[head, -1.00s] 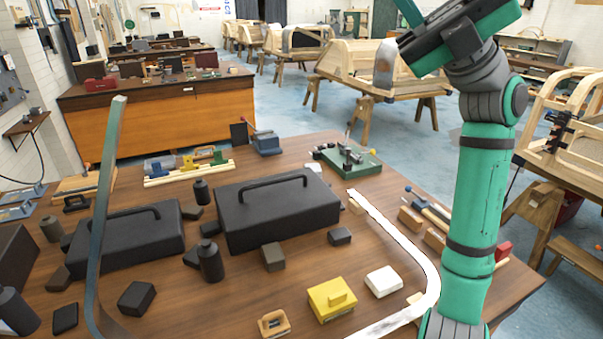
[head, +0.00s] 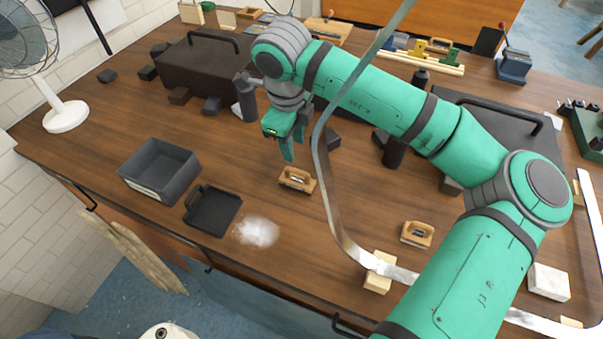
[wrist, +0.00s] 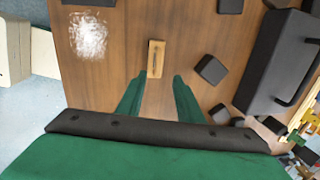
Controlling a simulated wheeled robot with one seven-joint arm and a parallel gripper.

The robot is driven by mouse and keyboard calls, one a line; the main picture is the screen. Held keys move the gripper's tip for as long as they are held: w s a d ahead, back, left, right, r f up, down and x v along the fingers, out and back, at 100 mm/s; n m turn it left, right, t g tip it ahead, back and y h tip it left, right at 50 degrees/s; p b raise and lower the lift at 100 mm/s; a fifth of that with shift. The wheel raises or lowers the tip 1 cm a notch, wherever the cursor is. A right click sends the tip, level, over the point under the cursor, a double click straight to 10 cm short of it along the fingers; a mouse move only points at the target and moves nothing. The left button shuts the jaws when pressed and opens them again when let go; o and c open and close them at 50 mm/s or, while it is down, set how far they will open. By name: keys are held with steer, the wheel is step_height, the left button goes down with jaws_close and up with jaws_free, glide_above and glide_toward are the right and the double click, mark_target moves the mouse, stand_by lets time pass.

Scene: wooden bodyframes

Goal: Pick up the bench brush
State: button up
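A small wooden block-like piece with a dark slot or insert (head: 297,180) lies on the bench just in front of my gripper. It also shows in the wrist view (wrist: 156,62), ahead of and between the fingertips. A similar wooden piece (head: 417,234) lies farther right. Which one is the bench brush I cannot tell for sure; no bristles are visible. My gripper (head: 289,148) points down above the bench, short of the nearer piece and not touching it. In the wrist view its two green fingers (wrist: 160,82) are spread, with nothing between them.
A black dustpan (head: 212,212) lies beside white dust (head: 257,232) and a grey bin (head: 160,172). A curved metal strip (head: 330,200) rises right of my gripper. Black cases (head: 195,75) and bottles (head: 394,152) stand behind. A white fan (head: 66,117) stands left.

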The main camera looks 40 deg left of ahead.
glide_above(296, 170)
steer(key=s, duration=0.1)
step_height(296, 170, down, 6)
steer(key=r, duration=0.1)
steer(key=shift+w+d+f, duration=0.1)
steer(key=shift+w+f, duration=0.05)
steer(key=shift+f, duration=0.9)
steer(key=shift+w+f, duration=0.2)
steer(key=shift+f, duration=0.85)
steer(key=shift+w+d+f, duration=0.1)
steer(key=shift+w+f, duration=0.05)
steer(key=shift+f, duration=0.9)
steer(key=c, duration=0.8)
steer(key=shift+s+a, duration=0.15)
steer(key=shift+s, duration=0.05)
jaws_close()
